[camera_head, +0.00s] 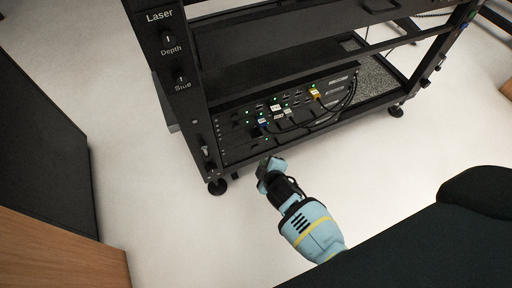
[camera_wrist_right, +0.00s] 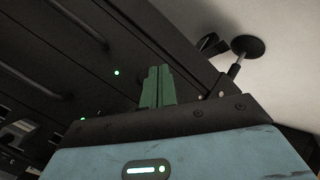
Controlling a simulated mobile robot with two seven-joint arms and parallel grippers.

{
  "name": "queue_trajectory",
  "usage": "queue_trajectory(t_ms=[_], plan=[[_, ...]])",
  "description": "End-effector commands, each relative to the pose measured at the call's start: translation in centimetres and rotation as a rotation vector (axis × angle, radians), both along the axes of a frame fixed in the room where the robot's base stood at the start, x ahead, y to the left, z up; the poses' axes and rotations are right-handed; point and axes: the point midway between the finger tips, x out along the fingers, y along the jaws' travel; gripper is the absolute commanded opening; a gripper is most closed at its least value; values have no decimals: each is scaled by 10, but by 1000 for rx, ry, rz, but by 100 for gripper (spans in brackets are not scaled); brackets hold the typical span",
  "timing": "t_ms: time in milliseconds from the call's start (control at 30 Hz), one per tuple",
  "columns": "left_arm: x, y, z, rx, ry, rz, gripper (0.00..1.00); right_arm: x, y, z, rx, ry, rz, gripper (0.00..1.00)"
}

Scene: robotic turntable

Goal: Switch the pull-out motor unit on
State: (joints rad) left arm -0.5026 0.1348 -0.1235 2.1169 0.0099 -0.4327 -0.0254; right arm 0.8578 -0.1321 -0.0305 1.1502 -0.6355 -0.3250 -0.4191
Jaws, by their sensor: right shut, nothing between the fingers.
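A black rack-mounted unit (camera_head: 325,85) with several small green lights, plugged cables and white labels sits low in the black frame; I cannot tell for sure whether this is the motor unit or one below it. My right gripper (camera_head: 269,163) is just in front of the rack's lower left part, near its bottom edge. In the right wrist view its green fingers (camera_wrist_right: 157,88) are shut together and empty, in front of a dark panel (camera_wrist_right: 95,58) with a green light. Whether they touch it is unclear. No switch can be made out clearly. My left gripper is not in view.
The rack's left post (camera_head: 165,55) carries knobs labelled Laser, Depth and Blue. A levelling foot (camera_head: 217,187) stands left of my gripper; it also shows in the right wrist view (camera_wrist_right: 248,46). Cables hang before the unit. The pale floor (camera_head: 185,235) around is clear.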

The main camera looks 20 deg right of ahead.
Motion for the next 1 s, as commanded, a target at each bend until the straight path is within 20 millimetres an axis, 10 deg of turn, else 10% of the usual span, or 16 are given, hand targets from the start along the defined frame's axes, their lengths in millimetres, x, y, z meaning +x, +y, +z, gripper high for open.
queue_trajectory(t_ms=[1000], plan=[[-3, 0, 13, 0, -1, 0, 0, -34, -1, 1, 1, 0, -1, 0]])
